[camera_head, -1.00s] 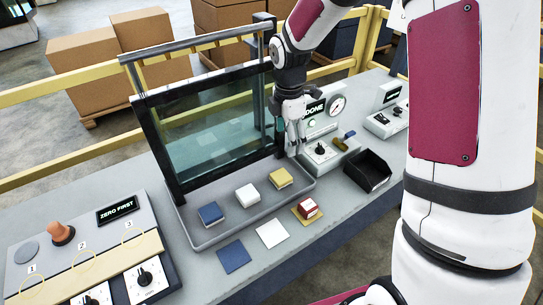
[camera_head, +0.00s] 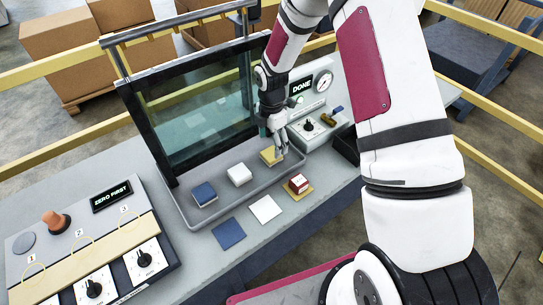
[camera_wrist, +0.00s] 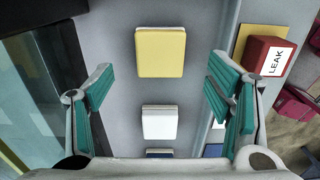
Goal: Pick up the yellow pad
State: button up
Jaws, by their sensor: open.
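The yellow pad (camera_head: 270,155) lies in the grey tray (camera_head: 181,212), at the right end of a row with a white pad (camera_head: 239,175) and a blue pad (camera_head: 204,194). In the wrist view the yellow pad (camera_wrist: 161,52) shows whole, ahead of and between my fingers. My gripper (camera_wrist: 160,85) is open and empty, its teal-lined fingers spread wider than the pad, not touching it. In the head view my gripper (camera_head: 278,143) hangs close above the yellow pad and covers part of it.
A glass panel in a dark frame (camera_head: 155,135) stands along the tray's back. In front lie a blue square (camera_head: 228,233), a white square (camera_head: 265,209) and a yellow square with a red block (camera_head: 298,183) labelled LEAK. A gauge box (camera_head: 323,125) stands at the right.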

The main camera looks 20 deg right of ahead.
aim_at(271, 154)
jog(key=shift+f+p, duration=0.55)
jog(key=shift+f, duration=1.95)
jog(key=c, duration=1.3)
